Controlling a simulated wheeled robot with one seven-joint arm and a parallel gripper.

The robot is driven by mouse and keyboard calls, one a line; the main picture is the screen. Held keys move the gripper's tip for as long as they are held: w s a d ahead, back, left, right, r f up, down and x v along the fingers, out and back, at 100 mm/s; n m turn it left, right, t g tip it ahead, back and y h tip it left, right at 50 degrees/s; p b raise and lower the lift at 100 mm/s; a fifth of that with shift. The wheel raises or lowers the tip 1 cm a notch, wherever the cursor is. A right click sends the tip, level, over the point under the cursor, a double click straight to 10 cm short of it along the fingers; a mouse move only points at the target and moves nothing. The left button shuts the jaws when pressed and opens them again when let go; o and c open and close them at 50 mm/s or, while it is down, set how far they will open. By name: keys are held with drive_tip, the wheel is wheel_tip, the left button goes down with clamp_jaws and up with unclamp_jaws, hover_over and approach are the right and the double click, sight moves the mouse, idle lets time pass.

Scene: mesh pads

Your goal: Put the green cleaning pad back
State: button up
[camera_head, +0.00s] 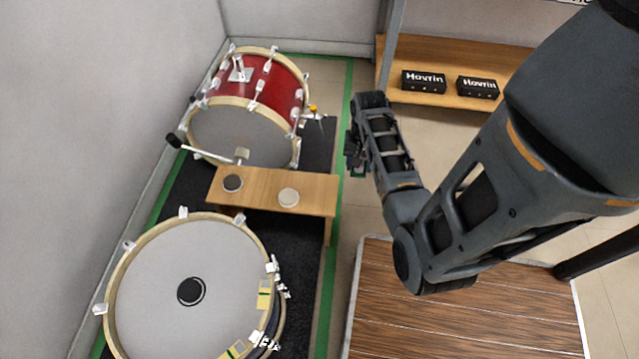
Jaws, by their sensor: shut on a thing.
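My gripper (353,157) is at the end of my arm, right of the small wooden bench and above the floor by the green tape line. It is seen from above and behind, and its fingers are small and dark. A small dark green piece (358,175) shows at the fingers; it appears to be the green cleaning pad, shut in the jaws, mostly hidden. A dark round pad (232,183) and a white round pad (289,197) lie apart on the bench (262,183).
A red bass drum (257,80) stands behind the bench, and a large drum (180,270) with yellow-green pieces on its rim lies in front. A wooden shelf (450,55) with two black boxes is at the back right. A brown wooden platform (400,320) is at lower right.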

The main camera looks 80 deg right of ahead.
drive_tip(key=b, duration=0.3)
hover_over(322, 194)
wheel_tip(322, 194, down, 6)
drive_tip(key=shift+w+f, duration=0.1)
drive_tip(key=shift+f, duration=0.15)
drive_tip(key=shift+f+b, duration=0.75)
drive_tip(key=shift+f, duration=1.15)
drive_tip(key=shift+f, duration=0.1)
drive_tip(key=o, duration=1)
drive_tip(key=shift+o, duration=0.2)
